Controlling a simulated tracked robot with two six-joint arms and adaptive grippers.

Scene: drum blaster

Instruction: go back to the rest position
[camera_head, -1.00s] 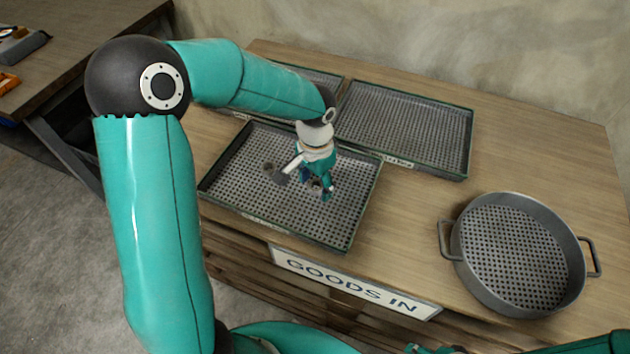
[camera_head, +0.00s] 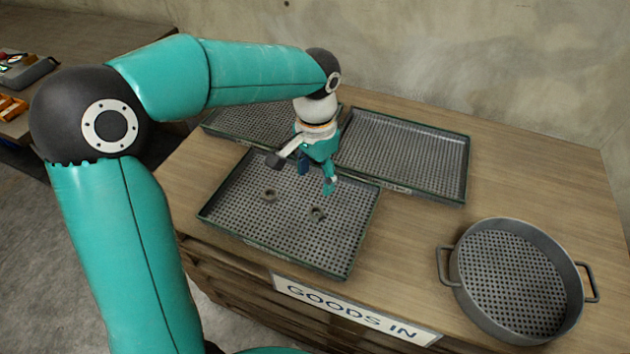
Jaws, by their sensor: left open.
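My left gripper (camera_head: 316,176) hangs above the front perforated tray (camera_head: 213,216), fingers pointing down, open and with nothing between them that I can see. My left arm comes in from the left and reaches over the back left tray. In the front tray lie two small dark metal parts: one ring-like part (camera_head: 269,196) on the left and another part (camera_head: 317,214) just below the gripper. The gripper is apart from both. My right gripper is not in view.
A second tray (camera_head: 410,150) lies at the back right, empty, and a third (camera_head: 235,120) at the back left, partly hidden by my arm. A round perforated basket (camera_head: 510,280) with two handles stands at the right. A GOODS IN sign (camera_head: 355,310) is on the table's front.

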